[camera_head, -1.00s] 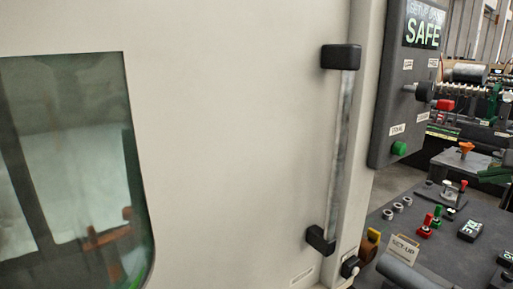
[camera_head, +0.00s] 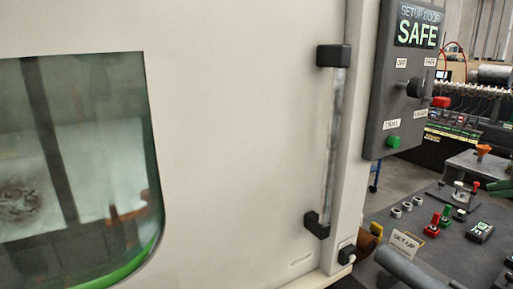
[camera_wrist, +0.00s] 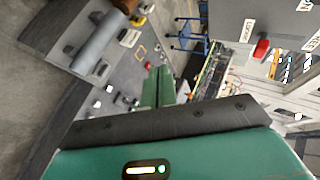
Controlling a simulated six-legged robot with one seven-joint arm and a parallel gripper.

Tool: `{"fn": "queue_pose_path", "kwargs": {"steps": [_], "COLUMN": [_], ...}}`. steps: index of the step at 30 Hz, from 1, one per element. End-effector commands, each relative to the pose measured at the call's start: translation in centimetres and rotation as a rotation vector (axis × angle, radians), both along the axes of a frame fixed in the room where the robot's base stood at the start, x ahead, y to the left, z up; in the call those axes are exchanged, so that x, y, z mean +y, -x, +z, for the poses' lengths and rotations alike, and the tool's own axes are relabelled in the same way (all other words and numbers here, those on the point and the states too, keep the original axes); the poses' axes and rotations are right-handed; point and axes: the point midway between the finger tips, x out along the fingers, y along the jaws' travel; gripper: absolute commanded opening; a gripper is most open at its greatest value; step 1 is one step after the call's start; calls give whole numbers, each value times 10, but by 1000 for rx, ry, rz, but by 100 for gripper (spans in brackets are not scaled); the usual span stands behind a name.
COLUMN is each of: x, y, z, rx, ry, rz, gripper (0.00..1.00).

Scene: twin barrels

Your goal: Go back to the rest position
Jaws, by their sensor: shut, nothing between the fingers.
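My gripper (camera_wrist: 158,86) shows in the wrist view as two green fingers close together, past the dark bracket and green housing of my wrist. It is shut with nothing visible between the fingers. It points toward a dark bench top (camera_wrist: 125,70) and touches nothing that I can make out. My gripper is not in the head view.
A pale machine door (camera_head: 240,120) with a window (camera_head: 75,170) and upright handle (camera_head: 328,140) fills the head view's left and middle. A grey control panel (camera_head: 405,95) reads SAFE. The bench (camera_head: 455,250) at lower right holds a grey cylinder (camera_head: 405,268), a SET-UP sign (camera_head: 404,243) and small parts.

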Motion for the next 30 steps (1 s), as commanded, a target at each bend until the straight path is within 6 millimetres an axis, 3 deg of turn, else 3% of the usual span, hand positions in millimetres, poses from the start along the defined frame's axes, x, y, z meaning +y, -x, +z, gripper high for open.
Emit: {"fn": "queue_pose_path", "kwargs": {"steps": [8, 12, 18, 21, 25, 30], "x": [76, 127, 223, 258, 281, 287], "y": [-15, -14, 13, 35, 57, 67], "z": [-45, -79, -152, -187, -217, -230], "rx": [120, 199, 337, 387, 421, 435], "ry": [126, 234, 527, 695, 863, 941], "rz": [209, 368, 733, 912, 1071, 1137], "gripper": [0, 0, 0, 0, 0, 0]}}
